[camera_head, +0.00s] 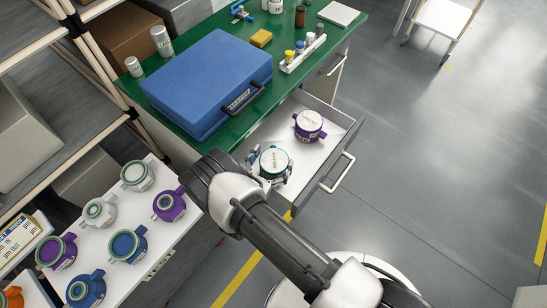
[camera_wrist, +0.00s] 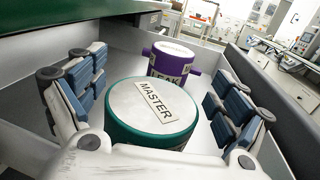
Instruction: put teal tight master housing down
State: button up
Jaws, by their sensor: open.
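The teal master housing (camera_head: 273,161) stands upright in the open drawer (camera_head: 340,133), its white lid and MASTER label facing up. In the wrist view the teal master housing (camera_wrist: 152,108) sits between the spread fingers, with a gap on both sides. My gripper (camera_head: 268,172) is open around it and reaches down into the drawer. In the wrist view the fingers of my gripper (camera_wrist: 155,95) stand wide apart, and the palm hides the housing's near side. A purple housing (camera_head: 309,125) stands farther back in the drawer, apart from the teal one.
A green workbench (camera_head: 290,50) holds a blue case (camera_head: 206,83), cans and a bottle rack (camera_head: 303,55). A white table (camera_head: 153,218) at lower left carries several housings. The drawer walls stand close to my gripper. Grey floor at the right is open.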

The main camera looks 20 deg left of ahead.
jog(key=shift+s+d+f, duration=0.1)
jog(key=shift+s+f, duration=0.05)
jog(key=shift+f, duration=0.25)
jog(key=shift+r+p, duration=0.5)
jog(key=shift+p, duration=0.1)
jog(key=s+a+p, duration=0.1)
jog(key=s+a, duration=0.1)
jog(key=s, duration=0.9)
jog(key=shift+s+a+r, duration=0.25)
jog(key=shift+a, duration=0.05)
jog(key=shift+r, duration=0.1)
